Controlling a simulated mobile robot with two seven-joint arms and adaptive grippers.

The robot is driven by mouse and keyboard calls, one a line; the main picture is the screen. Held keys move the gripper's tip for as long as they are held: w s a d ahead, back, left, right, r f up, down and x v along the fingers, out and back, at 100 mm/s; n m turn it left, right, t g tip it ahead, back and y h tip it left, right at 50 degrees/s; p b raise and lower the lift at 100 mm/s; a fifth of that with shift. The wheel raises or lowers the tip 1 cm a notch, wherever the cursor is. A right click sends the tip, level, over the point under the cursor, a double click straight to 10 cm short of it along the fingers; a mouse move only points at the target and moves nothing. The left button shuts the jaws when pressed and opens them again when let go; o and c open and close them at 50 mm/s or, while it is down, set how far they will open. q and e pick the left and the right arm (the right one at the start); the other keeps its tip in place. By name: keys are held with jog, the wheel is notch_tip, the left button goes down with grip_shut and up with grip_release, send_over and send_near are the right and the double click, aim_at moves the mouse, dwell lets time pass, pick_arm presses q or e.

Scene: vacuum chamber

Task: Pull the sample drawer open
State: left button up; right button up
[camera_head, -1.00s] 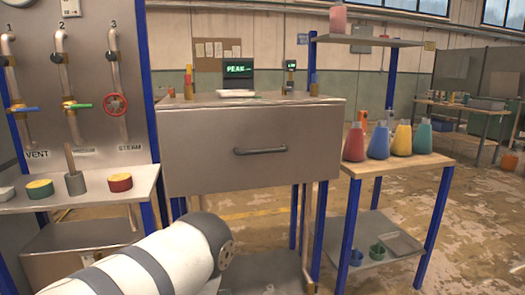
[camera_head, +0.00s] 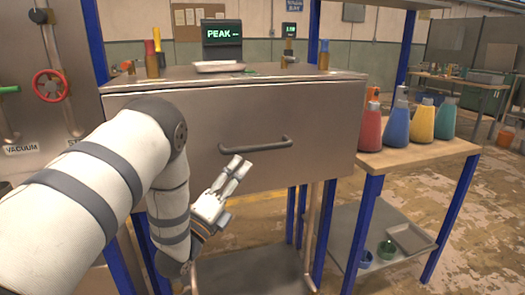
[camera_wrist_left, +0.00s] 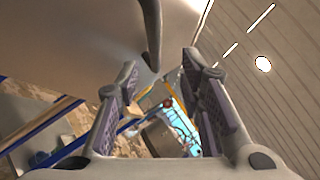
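The sample drawer (camera_head: 300,115) is a wide grey metal front under a flat top, and it looks shut. Its dark bar handle (camera_head: 254,145) runs across the middle of the front. My left gripper (camera_head: 240,167) is in front of the drawer, just below and left of the handle. In the left wrist view my left gripper (camera_wrist_left: 160,70) is open, with nothing between its pads. The handle (camera_wrist_left: 152,35) appears there ahead, between the fingertips in the picture; I see no contact. The drawer front (camera_wrist_left: 75,40) fills the upper left there. My right gripper is not in view.
A wooden shelf (camera_head: 415,156) on the right holds red, blue, yellow and teal flasks. A tray (camera_head: 220,67) and a PEAK display (camera_head: 222,35) stand on the drawer unit's top. Blue posts (camera_head: 361,225) flank the unit. A red valve wheel (camera_head: 50,86) is at left.

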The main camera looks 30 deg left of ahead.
aim_at(258, 149)
pick_arm(q)
jog(key=x, duration=0.9)
jog(key=shift+w+f, duration=0.25)
jog(key=shift+w, duration=0.25)
jog(key=shift+c, duration=0.4)
grip_shut()
